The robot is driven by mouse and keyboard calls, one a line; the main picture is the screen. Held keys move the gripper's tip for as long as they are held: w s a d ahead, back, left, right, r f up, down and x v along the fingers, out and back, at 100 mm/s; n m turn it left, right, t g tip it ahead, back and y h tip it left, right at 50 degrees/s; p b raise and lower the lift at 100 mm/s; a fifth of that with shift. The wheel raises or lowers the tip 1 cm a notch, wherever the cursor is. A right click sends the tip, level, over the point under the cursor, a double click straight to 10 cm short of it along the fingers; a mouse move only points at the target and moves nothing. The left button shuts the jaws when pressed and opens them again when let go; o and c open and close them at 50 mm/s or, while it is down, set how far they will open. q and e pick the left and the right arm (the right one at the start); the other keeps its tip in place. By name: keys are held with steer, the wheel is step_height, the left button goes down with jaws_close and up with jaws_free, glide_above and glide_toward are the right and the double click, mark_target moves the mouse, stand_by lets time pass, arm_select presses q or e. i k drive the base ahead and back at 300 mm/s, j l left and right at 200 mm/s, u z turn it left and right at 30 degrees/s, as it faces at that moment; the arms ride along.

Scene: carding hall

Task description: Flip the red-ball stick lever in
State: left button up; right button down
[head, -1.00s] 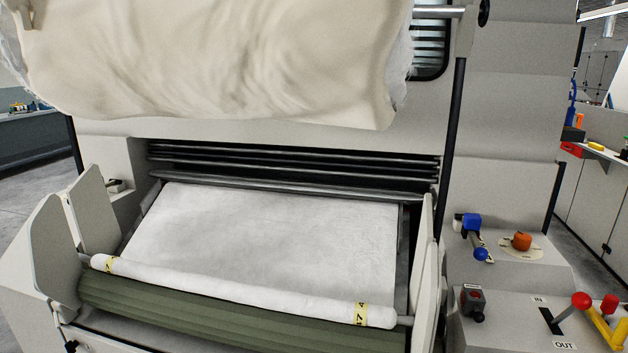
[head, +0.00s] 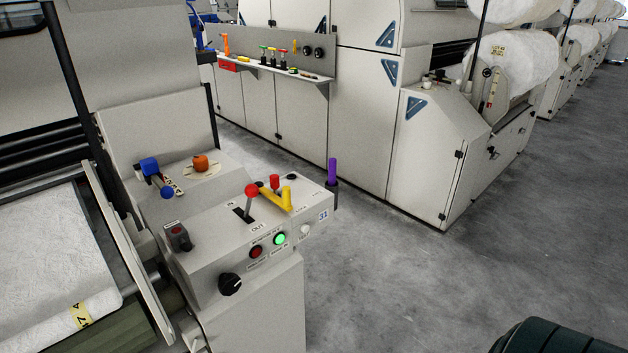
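The red-ball stick lever (head: 252,190) stands on the sloping grey control box (head: 210,262) at the right end of the machine. Its stick rises from a dark slot, with the IN label (head: 230,204) at the far end and the OUT label (head: 257,227) at the near end. I cannot tell for sure which end the stick sits at. A yellow bent bar (head: 289,198) and a red knob (head: 275,181) are just right of it. Neither of my grippers is in view.
The box front holds a green light (head: 280,239), a red button (head: 256,252) and a black knob (head: 230,284). Open grey floor (head: 400,270) lies right. A dark ribbed object (head: 560,338) is at bottom right.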

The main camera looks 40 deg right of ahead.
mark_target(251, 190)
steer(key=z, duration=0.8)
